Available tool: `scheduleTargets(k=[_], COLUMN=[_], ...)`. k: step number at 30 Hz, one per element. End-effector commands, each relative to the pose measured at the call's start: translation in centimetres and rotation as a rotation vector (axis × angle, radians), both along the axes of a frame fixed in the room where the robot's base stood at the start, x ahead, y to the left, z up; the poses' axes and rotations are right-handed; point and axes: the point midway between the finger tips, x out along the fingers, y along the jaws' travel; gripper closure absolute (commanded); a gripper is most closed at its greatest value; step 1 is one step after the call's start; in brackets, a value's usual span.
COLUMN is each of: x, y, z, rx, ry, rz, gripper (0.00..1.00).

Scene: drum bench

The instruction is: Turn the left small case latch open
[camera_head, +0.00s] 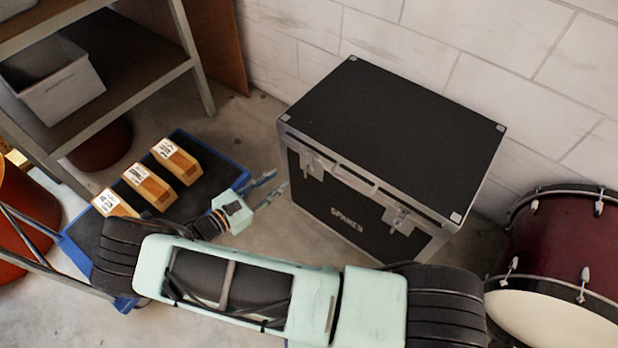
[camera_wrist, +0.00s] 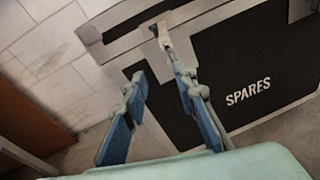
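The black case (camera_head: 350,217) with silver edges stands on the floor and has "SPARES" on its front; in the wrist view its front (camera_wrist: 245,60) fills the upper right. The left latch (camera_head: 311,163) is a small silver fitting below the lid seam; it also shows in the wrist view (camera_wrist: 161,36). A second latch (camera_head: 399,219) sits at the right of the front. My gripper (camera_head: 279,187) is open and empty, just in front of the case's left side. In the wrist view the fingers (camera_wrist: 158,85) are apart, the right fingertip overlapping just below the latch; contact cannot be told.
A blue-edged platform (camera_head: 228,163) with several orange-brown boxes (camera_head: 176,158) lies left of the case. A metal shelf (camera_head: 130,85) with a grey bin (camera_head: 62,97) stands behind it. A dark red drum (camera_head: 560,240) stands at the right. A white block wall is close behind the case.

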Motion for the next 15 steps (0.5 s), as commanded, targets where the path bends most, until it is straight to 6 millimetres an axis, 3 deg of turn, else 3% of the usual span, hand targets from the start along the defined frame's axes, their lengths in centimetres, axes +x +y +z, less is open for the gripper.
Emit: scheduleTargets(k=[1, 7, 11, 15], x=[-1.0, -3.0, -2.9, -1.5], y=[-0.2, -0.6, -1.0, -2.2], z=[-1.6, -3.6, -3.7, -3.7], rx=[-0.064, -0.206, -0.229, -0.23], ry=[-0.001, -0.013, -0.017, -0.016], rz=[0.035, 0.115, 0.127, 0.125], gripper=[0.74, 0.74, 0.74, 0.74])
